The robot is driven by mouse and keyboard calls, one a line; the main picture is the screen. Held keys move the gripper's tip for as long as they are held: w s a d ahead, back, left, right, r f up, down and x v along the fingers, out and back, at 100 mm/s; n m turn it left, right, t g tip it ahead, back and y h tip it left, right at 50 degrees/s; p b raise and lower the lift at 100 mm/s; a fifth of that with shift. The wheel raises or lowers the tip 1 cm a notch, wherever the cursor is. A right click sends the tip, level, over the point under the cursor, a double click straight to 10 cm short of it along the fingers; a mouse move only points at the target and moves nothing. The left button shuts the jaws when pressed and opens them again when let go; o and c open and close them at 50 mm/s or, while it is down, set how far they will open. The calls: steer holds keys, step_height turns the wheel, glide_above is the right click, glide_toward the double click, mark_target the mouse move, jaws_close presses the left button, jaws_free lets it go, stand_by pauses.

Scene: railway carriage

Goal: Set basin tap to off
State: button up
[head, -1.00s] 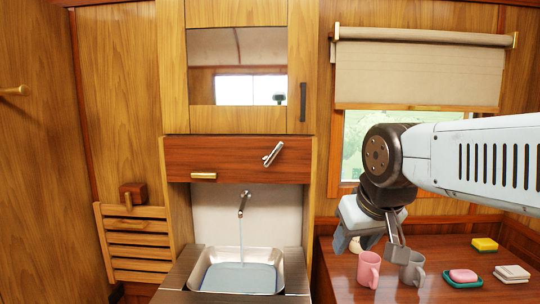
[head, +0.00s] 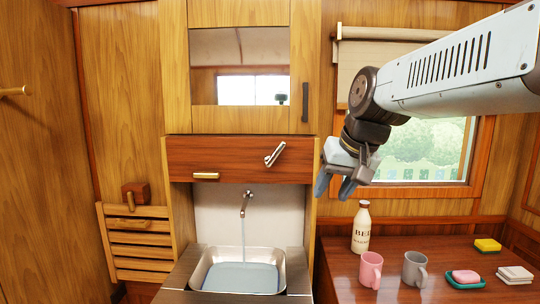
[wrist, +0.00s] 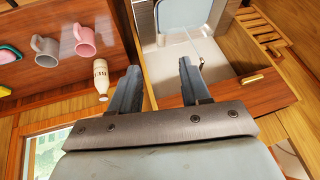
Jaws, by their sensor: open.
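The basin tap spout (head: 245,203) sticks out of the pale back panel. A stream of water runs from it into the metal basin (head: 284,267), where water stands. A silver lever (head: 275,154) sits tilted on the red-brown panel above, its upper end to the right. I cannot tell for sure that it works the tap. My gripper (head: 334,188) is open and empty, right of the lever and lower, near the cabinet's right edge. In the wrist view, my gripper (wrist: 158,66) points toward the gap between table and basin, and the basin (wrist: 217,14) shows beyond.
A brass handle (head: 206,176) is on the same panel, left of the lever. Space before the panel looks clear.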

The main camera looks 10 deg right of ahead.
mark_target(276, 154)
steer(key=w+r+m+y, duration=0.1)
steer(key=w+r, duration=0.3)
steer(key=w, duration=0.3)
steer(key=w+r+m+y, duration=0.1)
steer(key=w+r+y, duration=0.15)
steer(key=w, duration=0.45)
steer(key=w+r, duration=0.5)
steer(key=w, duration=0.2)
steer(key=x, duration=1.4)
steer(key=shift+w+a+r, duration=0.2)
steer(key=shift+w+a, duration=0.15)
steer(key=shift+w, duration=0.1)
jaws_close()
